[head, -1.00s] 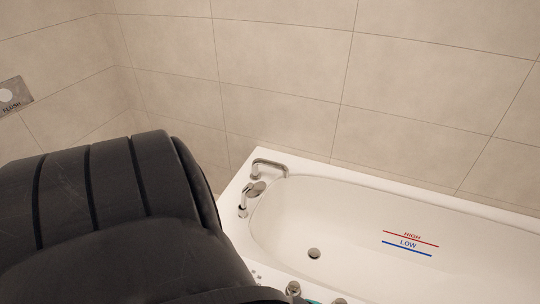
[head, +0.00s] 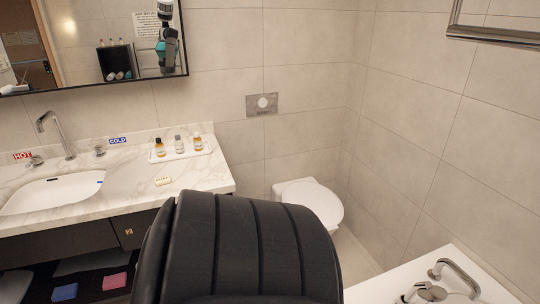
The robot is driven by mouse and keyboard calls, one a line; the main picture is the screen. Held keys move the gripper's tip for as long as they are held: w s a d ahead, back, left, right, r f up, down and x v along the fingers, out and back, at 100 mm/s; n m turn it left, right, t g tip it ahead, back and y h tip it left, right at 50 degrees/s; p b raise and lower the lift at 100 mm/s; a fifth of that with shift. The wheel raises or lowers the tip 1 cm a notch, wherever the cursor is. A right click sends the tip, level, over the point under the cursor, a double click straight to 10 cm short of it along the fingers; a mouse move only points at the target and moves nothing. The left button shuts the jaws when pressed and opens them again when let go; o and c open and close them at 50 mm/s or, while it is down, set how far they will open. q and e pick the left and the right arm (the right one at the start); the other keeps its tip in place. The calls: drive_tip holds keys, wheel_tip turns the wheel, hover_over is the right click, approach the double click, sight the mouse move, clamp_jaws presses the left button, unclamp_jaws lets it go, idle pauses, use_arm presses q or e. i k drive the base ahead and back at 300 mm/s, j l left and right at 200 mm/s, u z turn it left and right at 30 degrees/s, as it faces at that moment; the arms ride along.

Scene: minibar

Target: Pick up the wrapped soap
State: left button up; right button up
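Neither gripper is in view. A large black part of my own body fills the lower middle of the picture and hides part of the floor and the counter's lower right front.
The white tray (head: 205,150) holds three small bottles. The sink (head: 50,194) and tap (head: 55,135) are left. Pink (head: 115,281) and blue (head: 65,292) items lie below the counter. A toilet (head: 315,200) stands right of it; the bathtub's edge (head: 440,262) is lower right.

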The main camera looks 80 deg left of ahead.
sight(164, 180)
drive_tip(key=l+u, duration=0.2)
drive_tip(key=u, duration=3.15)
